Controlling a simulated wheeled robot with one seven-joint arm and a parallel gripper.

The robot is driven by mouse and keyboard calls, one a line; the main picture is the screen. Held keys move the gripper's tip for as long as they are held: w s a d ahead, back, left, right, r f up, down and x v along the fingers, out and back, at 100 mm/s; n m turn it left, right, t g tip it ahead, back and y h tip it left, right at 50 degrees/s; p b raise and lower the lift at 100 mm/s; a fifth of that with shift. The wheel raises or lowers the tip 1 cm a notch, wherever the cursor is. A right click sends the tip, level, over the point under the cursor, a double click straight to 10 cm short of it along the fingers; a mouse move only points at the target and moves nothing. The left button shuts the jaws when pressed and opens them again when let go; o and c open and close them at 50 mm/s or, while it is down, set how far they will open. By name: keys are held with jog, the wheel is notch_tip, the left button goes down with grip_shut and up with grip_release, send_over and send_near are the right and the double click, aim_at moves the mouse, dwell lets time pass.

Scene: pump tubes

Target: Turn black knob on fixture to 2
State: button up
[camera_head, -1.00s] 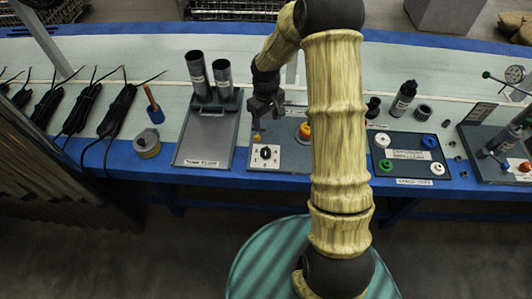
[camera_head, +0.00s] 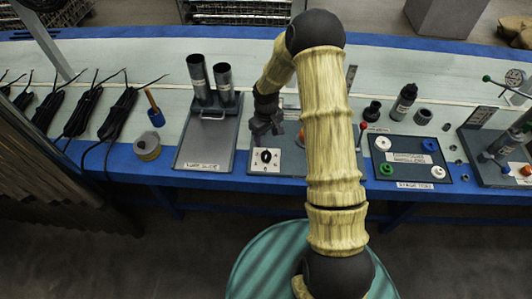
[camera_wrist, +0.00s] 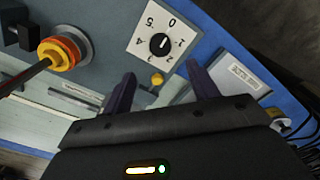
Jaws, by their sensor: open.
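The black knob (camera_wrist: 160,43) sits on a white square dial plate (camera_wrist: 143,50) numbered 0 to 5, on the grey-blue fixture. Its pale mark appears to point between 0 and 1. In the head view the knob (camera_head: 266,156) is at the front of the fixture, just below my gripper (camera_head: 265,130). In the wrist view my gripper (camera_wrist: 161,78) is open and empty. Its two dark fingers point toward the dial, and the knob lies beyond the gap between them, apart from both.
A yellow and orange round part (camera_wrist: 60,52) with a dark rod is on the fixture's left in the wrist view. The tube holder (camera_head: 206,140) stands left of the fixture in the head view.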

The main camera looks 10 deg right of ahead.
aim_at(266, 155)
notch_tip(266, 155, down, 11)
jog(key=shift+r, duration=0.1)
dwell(0.3)
jog(key=shift+c, duration=0.5)
jog(key=c, duration=0.9)
